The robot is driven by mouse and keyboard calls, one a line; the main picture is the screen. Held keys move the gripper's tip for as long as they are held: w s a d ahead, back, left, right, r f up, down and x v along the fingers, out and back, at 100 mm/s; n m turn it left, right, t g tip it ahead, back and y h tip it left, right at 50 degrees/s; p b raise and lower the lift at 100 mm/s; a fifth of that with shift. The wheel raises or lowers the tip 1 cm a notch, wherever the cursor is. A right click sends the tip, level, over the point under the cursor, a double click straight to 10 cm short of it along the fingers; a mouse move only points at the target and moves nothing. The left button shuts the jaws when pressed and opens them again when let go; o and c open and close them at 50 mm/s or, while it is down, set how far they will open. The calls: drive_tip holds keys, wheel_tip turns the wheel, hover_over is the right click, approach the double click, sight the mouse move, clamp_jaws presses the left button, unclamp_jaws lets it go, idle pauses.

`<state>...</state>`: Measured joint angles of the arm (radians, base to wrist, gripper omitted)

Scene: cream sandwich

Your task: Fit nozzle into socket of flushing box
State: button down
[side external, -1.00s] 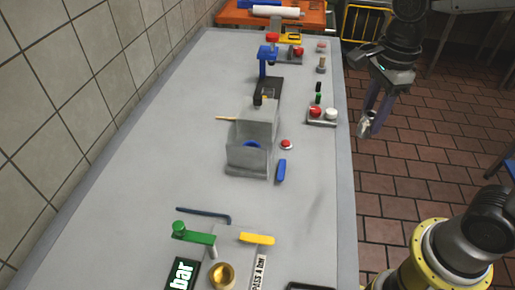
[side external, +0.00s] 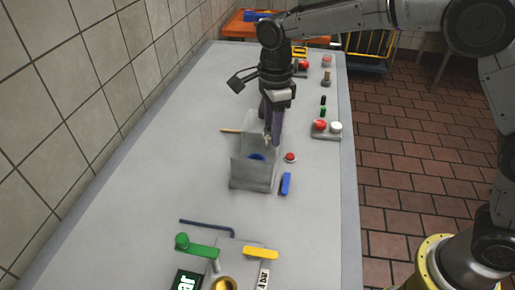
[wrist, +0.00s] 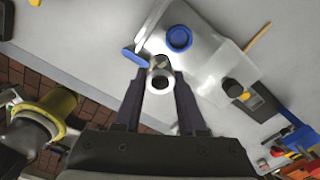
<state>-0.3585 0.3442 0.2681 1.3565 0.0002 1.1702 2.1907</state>
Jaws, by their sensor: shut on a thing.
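The flushing box (side external: 252,180) is an open-topped grey metal box in the middle of the table. Its blue round socket (wrist: 180,37) shows clearly in the wrist view and partly inside the box in the side view (side external: 256,156). My gripper (side external: 270,138) points down above the back right part of the box. In the wrist view my gripper (wrist: 160,88) is shut on the silver nozzle (wrist: 160,75), a metal piece with a ring-shaped end. The nozzle appears beside the socket, apart from it in that view. Its exact height above the box is hard to tell.
A red button (side external: 290,157) and a blue handle (side external: 286,184) lie right of the box. A two-button panel (side external: 327,130) is further right. A green lever (side external: 197,246) and a yellow lever (side external: 260,253) stand in front. The table's left side is clear.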

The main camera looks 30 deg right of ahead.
drive_tip(key=w+f, duration=0.1)
drive_tip(key=f, duration=0.1)
drive_tip(key=w+a+f, duration=0.1)
drive_tip(key=w+f, duration=0.1)
drive_tip(key=shift+w+a+f, duration=0.1)
drive_tip(key=shift+f, duration=0.15)
drive_tip(key=shift+w+a+f, duration=0.1)
drive_tip(key=shift+w+f, duration=0.05)
drive_tip(key=shift+f, duration=0.8)
drive_tip(key=shift+w+a+f, duration=0.1)
drive_tip(key=shift+w+f, duration=0.05)
drive_tip(key=shift+f, duration=0.75)
drive_tip(key=shift+f, duration=0.15)
drive_tip(key=c, duration=0.8)
unclamp_jaws()
drive_tip(key=shift+d, duration=0.1)
drive_tip(key=shift+o, duration=0.2)
